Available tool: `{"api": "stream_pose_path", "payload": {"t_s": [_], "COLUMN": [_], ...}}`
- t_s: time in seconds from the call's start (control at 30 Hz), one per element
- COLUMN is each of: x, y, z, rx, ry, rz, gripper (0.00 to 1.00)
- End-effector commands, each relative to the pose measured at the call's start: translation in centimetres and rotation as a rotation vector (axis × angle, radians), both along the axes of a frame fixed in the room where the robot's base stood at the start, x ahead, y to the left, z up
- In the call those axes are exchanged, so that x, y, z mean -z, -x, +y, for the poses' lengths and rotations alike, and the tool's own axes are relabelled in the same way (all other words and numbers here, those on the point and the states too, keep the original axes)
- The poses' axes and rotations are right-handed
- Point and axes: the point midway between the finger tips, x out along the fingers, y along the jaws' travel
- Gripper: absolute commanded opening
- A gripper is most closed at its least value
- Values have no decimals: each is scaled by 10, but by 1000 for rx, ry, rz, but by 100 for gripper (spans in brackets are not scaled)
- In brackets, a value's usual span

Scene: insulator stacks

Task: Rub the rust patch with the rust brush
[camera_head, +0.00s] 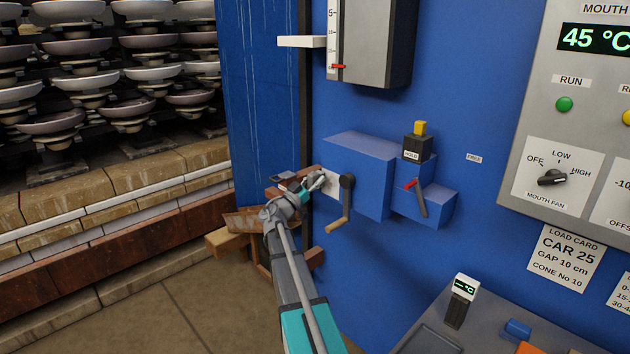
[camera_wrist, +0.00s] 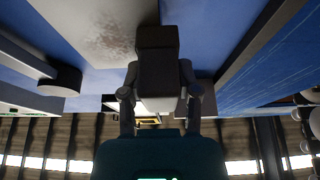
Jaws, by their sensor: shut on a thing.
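In the wrist view my gripper (camera_wrist: 158,96) is shut on a dark brown block, the rust brush (camera_wrist: 157,50), with one finger on each side. The rust patch (camera_wrist: 108,36) is a brown speckled stain on a pale plate, just left of the brush's far end. The brush overlaps the plate's edge in this view; I cannot tell whether it touches. In the head view my gripper (camera_head: 314,182) is beside the blue housing, near the pale plate and the crank. The rust patch and the brush cannot be made out clearly there.
A crank handle (camera_head: 345,205) sits close to the right of my gripper on the blue housing (camera_head: 362,165). A red-handled lever (camera_head: 415,193) is farther right. A wooden stand (camera_head: 245,222) lies around my wrist. Stacked insulators (camera_head: 85,70) fill the left.

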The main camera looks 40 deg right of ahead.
Motion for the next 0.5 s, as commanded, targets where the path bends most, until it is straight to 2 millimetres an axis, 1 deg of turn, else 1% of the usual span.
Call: {"api": "stream_pose_path", "payload": {"t_s": [0.17, 0.5], "x": [0, 0], "y": [7, 28], "z": [-1, -4], "rx": [0, 1], "ry": [0, 0], "rz": [0, 0], "gripper": [4, 4]}}
